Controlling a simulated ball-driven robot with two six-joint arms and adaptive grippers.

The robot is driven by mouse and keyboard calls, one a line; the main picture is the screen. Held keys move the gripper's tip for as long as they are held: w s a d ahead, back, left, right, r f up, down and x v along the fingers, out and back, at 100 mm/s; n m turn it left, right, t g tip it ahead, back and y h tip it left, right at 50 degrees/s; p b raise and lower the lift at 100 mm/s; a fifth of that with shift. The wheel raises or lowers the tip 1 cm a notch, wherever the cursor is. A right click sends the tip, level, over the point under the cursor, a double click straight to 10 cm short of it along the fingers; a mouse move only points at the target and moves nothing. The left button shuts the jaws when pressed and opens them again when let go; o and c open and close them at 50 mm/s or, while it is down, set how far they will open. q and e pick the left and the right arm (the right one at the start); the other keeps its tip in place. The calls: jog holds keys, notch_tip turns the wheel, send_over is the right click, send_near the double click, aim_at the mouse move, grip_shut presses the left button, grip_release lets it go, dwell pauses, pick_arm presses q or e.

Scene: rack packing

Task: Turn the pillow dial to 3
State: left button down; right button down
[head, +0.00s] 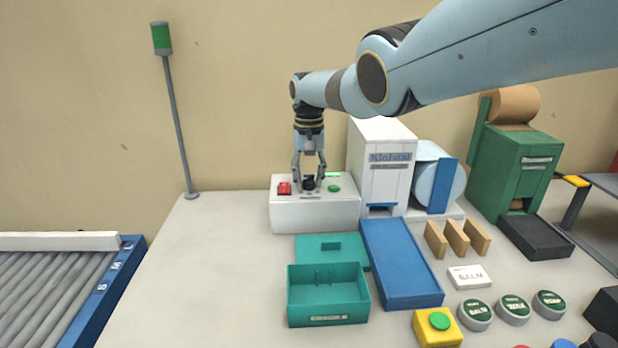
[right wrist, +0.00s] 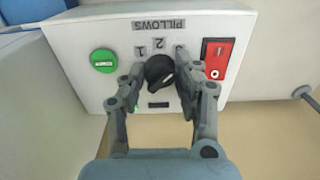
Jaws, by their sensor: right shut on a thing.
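The pillow dial (right wrist: 159,71) is a small black knob on the white control box (head: 315,214), below the word PILLOWS in the right wrist view. The labels 1 and 2 show beside it; the place to the right of 2 is partly covered by a finger. A pale mark shows on the knob's lower right, but I cannot tell which number the dial is set to. My right gripper (right wrist: 160,80) points down at the box and is shut on the dial, one finger on each side. The dial also shows in the head view (head: 309,184). My left gripper is not in view.
A red switch (right wrist: 217,58) and a green button (right wrist: 103,60) flank the dial. The white pillow machine (head: 381,165) stands close to the right of the box. A teal box (head: 328,308) and blue chute (head: 402,265) lie in front. The table left of the box is clear.

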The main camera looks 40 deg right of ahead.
aim_at(308, 177)
dwell(0.5)
jog(key=c, duration=0.9)
grip_release()
jog(key=shift+c, duration=0.2)
jog(key=shift+r, duration=0.1)
jog(key=shift+w+r, duration=0.1)
jog(key=shift+r, duration=0.5)
notch_tip(308, 177, up, 11)
jog(key=shift+f, duration=0.15)
jog(key=shift+f, duration=0.15)
